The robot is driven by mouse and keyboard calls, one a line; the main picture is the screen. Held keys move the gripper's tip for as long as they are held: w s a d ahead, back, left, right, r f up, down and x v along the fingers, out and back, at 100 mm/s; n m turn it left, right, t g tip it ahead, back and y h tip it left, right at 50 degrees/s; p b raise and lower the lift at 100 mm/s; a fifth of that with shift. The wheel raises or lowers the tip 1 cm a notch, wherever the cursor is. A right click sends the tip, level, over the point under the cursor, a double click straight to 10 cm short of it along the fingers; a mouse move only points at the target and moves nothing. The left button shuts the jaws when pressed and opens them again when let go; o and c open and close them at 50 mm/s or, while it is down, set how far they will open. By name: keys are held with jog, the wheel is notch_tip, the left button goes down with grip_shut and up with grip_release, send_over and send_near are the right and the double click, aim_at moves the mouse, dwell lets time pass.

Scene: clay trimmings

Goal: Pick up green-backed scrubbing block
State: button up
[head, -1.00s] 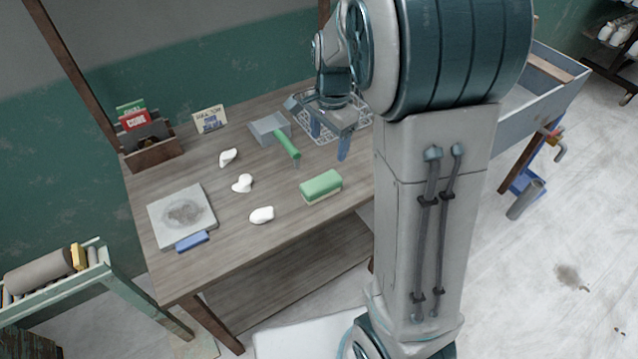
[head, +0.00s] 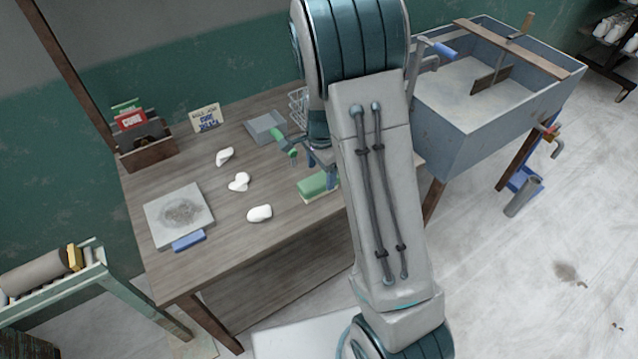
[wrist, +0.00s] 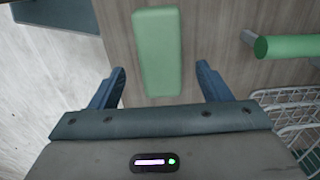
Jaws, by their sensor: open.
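The green-backed scrubbing block (head: 314,185) lies on the wooden table near its front right, with a pale underside and its right end hidden by my arm. In the wrist view the block (wrist: 158,52) shows its green back, lying lengthwise ahead of my gripper. My gripper (wrist: 160,85) is open, with one blue finger to each side of the block's near end and gaps between. Nothing is held. In the head view my gripper (head: 322,165) is over the block, mostly hidden behind my arm.
A green-handled tool (head: 283,141) and a wire basket (wrist: 290,115) are close on the right in the wrist view. A grey dustpan (head: 265,127), white clay lumps (head: 239,182) and a grey slab (head: 160,228) lie on the table. A sink (head: 470,130) stands right.

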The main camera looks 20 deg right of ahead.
aim_at(318, 179)
jog(key=f, duration=0.2)
jog(key=shift+a+f, duration=0.3)
jog(key=shift+a, duration=0.1)
jog(key=shift+f, duration=0.5)
jog(key=c, duration=1.1)
jog(key=shift+r, duration=0.1)
jog(key=shift+r, duration=0.6)
notch_tip(318, 179, up, 3)
jog(key=shift+f, duration=0.1)
jog(key=s+d+r, duration=0.1)
jog(key=s+r, duration=0.5)
jog(key=s, duration=0.5)
jog(key=shift+s+d+r+b, duration=0.3)
jog(key=shift+d+r+b, duration=0.1)
jog(key=shift+b, duration=0.05)
